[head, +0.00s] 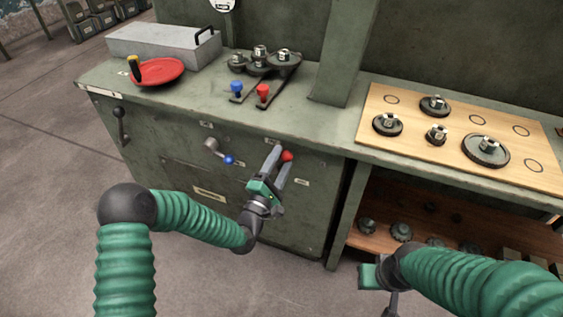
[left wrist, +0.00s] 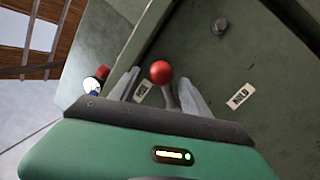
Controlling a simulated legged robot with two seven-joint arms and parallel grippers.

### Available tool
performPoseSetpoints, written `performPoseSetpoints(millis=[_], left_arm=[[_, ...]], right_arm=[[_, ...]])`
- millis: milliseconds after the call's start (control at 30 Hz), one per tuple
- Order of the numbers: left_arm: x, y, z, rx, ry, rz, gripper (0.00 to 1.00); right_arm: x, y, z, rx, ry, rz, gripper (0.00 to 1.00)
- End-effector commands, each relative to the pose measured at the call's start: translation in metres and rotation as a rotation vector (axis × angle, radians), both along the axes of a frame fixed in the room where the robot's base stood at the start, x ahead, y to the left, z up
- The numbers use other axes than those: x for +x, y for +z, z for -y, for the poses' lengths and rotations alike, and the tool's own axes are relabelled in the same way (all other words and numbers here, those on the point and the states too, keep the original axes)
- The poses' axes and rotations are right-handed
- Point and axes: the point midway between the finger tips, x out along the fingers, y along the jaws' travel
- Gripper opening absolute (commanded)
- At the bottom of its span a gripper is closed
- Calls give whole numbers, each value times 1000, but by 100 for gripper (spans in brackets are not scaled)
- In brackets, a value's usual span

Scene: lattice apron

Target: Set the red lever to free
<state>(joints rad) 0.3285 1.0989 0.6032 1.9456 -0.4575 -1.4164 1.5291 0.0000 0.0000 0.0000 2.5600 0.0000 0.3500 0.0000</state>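The red lever (head: 287,155) is on the green cabinet's front, with a round red ball on a grey stem. In the left wrist view its ball (left wrist: 161,72) shows between my left gripper's fingers, the stem close to the right finger. A label partly hidden by the left finger, seemingly FREE (left wrist: 142,91), is beside the ball; a HOLD label (left wrist: 240,97) lies further right. My left gripper (head: 281,160) is open around the lever; contact is unclear. My right gripper (head: 372,275) is low in front of the shelf, its fingers not clearly visible.
A blue-knobbed lever (head: 228,160) is left of the red one. Blue (head: 237,87) and red (head: 263,90) knobs, a red wheel (head: 157,72) and a grey box (head: 160,43) are on the bench top. A wooden board (head: 460,135) with gears is right.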

Motion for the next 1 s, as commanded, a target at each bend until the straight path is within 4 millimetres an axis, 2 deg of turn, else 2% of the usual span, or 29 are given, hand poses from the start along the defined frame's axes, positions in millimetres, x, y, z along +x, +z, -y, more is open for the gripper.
performPoseSetpoints(millis=[233,333,467,700,800,1000], left_arm=[[-3,1,1,-1,-4,1,55],[-14,-2,-3,-1,-4,-2,55],[-42,-9,-15,0,-4,-6,55],[-106,-26,-41,-3,-1,-7,55],[-128,-32,-50,-3,-1,-6,55],[-151,-38,-59,-2,-1,-2,55]], right_arm=[[0,1,0,0,0,0,34],[0,5,0,0,0,0,34],[0,13,0,0,0,0,34],[0,25,0,0,0,0,34],[0,28,0,0,0,0,34],[0,29,0,0,0,0,34]])
